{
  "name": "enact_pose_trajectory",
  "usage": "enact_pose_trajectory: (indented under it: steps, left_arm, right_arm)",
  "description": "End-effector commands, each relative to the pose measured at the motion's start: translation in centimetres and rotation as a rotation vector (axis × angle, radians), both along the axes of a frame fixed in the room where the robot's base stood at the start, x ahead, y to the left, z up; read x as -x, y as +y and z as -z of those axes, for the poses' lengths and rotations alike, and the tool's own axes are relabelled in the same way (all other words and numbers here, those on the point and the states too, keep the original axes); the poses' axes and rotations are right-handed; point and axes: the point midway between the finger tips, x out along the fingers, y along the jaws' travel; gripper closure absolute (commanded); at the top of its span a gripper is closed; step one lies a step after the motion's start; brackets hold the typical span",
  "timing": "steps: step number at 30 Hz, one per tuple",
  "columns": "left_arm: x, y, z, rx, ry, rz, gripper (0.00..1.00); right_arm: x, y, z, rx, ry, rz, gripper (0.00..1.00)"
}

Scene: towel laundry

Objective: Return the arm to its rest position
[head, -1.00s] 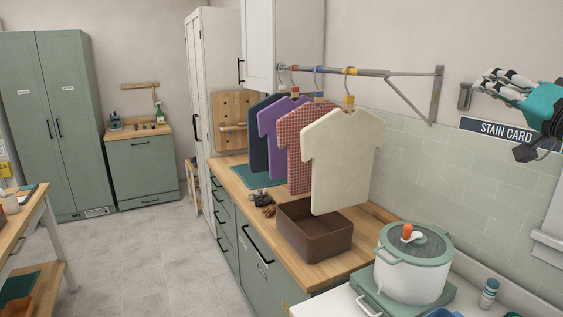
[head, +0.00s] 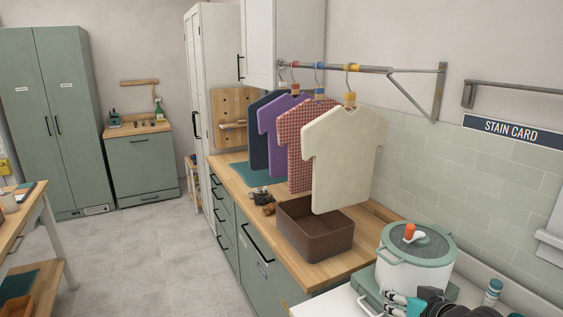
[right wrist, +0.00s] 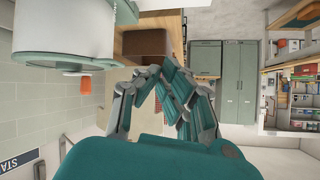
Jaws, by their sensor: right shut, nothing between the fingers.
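My right gripper (head: 390,303) shows at the bottom right of the head view, low in front of the white pot with a green lid (head: 415,262). Its pale and teal fingers are shut with nothing between them. In the right wrist view the gripper (right wrist: 165,78) points toward the brown bin (right wrist: 146,44), which is some way off, and the pot (right wrist: 70,30) is at the upper left. My left gripper is not in view.
Several shirt-shaped pieces, with a cream one (head: 340,160) nearest, hang from a wall rail (head: 400,69) over the wooden counter (head: 335,268). The brown bin (head: 322,243) stands below them. A bottle (head: 491,292) is right of the pot. The tiled floor (head: 150,260) is clear.

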Motion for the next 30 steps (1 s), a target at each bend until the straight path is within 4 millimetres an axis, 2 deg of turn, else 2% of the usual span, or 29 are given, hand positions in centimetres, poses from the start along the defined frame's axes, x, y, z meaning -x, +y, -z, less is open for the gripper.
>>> enact_pose_trajectory:
  steps: [1,3,7,12,21,22,23,24,30]
  left_arm:
    - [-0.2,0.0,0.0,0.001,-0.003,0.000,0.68]
    - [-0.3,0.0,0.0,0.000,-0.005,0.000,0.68]
    - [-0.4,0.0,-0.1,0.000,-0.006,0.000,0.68]
    - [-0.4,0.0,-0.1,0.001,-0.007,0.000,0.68]
    - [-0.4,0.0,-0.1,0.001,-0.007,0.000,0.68]
    - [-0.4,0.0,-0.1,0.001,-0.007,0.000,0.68]
    - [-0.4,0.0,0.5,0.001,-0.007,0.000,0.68]
    - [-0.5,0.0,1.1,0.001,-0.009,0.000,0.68]
    - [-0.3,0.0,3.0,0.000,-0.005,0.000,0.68]
  right_arm:
    - [2.6,1.0,3.5,0.033,0.068,-0.015,1.00]
    - [6.2,1.9,7.4,0.088,0.153,-0.031,1.00]
    - [12.8,3.0,12.6,0.173,0.292,-0.056,1.00]
    - [19.4,3.5,16.1,0.244,0.432,-0.078,1.00]
    - [29.1,3.6,18.8,0.325,0.636,-0.103,1.00]
    - [30.0,3.5,18.9,0.332,0.656,-0.104,1.00]
    - [29.9,3.5,20.0,0.336,0.662,-0.106,1.00]
    - [29.3,3.5,21.7,0.338,0.661,-0.107,1.00]
    - [28.3,3.7,28.5,0.337,0.678,-0.112,1.00]
